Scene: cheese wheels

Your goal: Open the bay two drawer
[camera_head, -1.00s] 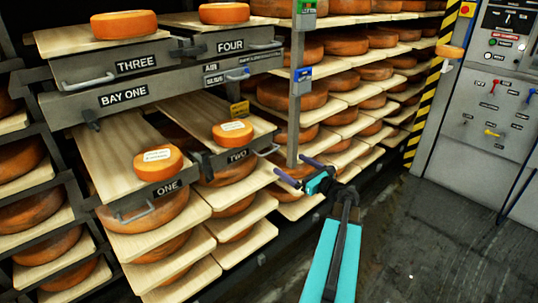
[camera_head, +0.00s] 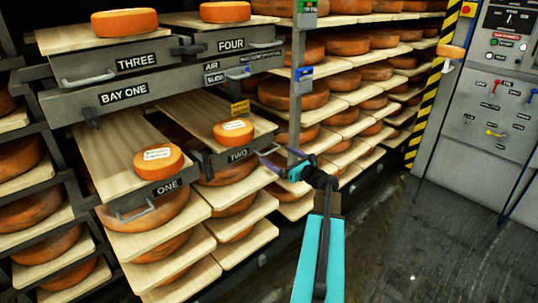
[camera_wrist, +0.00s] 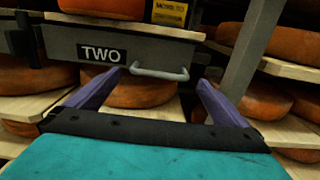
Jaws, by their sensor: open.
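The drawer labelled TWO (camera_head: 217,163) has a grey front, a wooden board and one labelled orange cheese wheel (camera_head: 233,131) on it. In the wrist view its front (camera_wrist: 60,48) faces me, with a pale bar handle (camera_wrist: 160,74) right of the label. My gripper (camera_head: 276,160) is open and empty, at the right end of that front. In the wrist view its purple fingers (camera_wrist: 160,78) point at the front, one toward each end of the handle. I cannot tell whether the handle is between the fingertips or just beyond them.
Drawer ONE (camera_head: 144,203) with its cheese is at the left. Drawers THREE (camera_head: 110,72) and FOUR (camera_head: 250,47) are above. Cheese shelves lie below and behind; open floor (camera_head: 400,235) is at right.

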